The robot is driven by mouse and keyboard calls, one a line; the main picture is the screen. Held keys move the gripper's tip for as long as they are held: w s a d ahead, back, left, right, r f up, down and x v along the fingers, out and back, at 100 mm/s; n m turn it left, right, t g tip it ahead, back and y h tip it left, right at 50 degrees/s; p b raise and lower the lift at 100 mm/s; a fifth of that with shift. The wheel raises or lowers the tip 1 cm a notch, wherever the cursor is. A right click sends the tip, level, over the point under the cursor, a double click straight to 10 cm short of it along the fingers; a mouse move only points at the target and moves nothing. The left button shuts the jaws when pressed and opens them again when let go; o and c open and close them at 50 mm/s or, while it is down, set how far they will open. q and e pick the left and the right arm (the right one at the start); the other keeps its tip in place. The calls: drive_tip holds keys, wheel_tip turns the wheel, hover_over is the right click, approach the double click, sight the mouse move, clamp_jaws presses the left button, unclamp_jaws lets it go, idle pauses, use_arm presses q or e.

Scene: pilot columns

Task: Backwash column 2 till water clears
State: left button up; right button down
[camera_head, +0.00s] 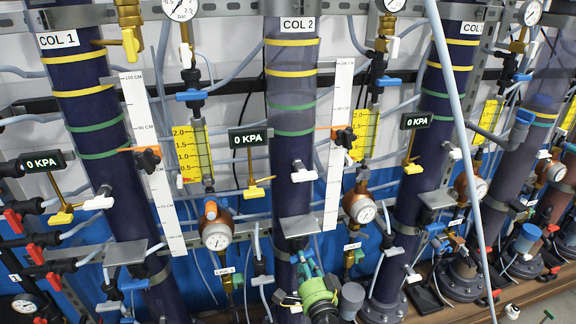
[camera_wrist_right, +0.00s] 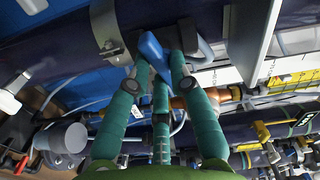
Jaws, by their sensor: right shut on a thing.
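Column 2 (camera_head: 292,165), under its "COL 2" label (camera_head: 297,24), is a tall purple tube with yellow and green bands. In the right wrist view, the gripper (camera_wrist_right: 154,75) is closed around a blue valve handle (camera_wrist_right: 151,46) beside the dark column. The fingers hide part of the handle. The display (camera_head: 249,138) left of column 2 reads 0 KPA. My left gripper is not in view.
Column 1 (camera_head: 85,110) stands at left and another dark column (camera_head: 440,120) at right. A white ruler (camera_head: 338,140), yellow flow meter (camera_head: 363,135) and round gauge (camera_head: 362,210) crowd the right side. A grey cylinder (camera_wrist_right: 68,138) shows near the gripper.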

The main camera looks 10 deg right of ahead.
drive_tip(key=shift+w+r, duration=0.2)
drive_tip(key=shift+r, duration=0.25)
drive_tip(key=shift+m+b, duration=0.4)
drive_tip(key=shift+m, duration=1.1)
drive_tip(key=c, duration=1.5)
unclamp_jaws()
drive_tip(key=shift+m, duration=0.4)
drive_tip(key=o, duration=0.3)
drive_tip(key=shift+s+f, duration=0.1)
drive_tip(key=shift+s, duration=0.1)
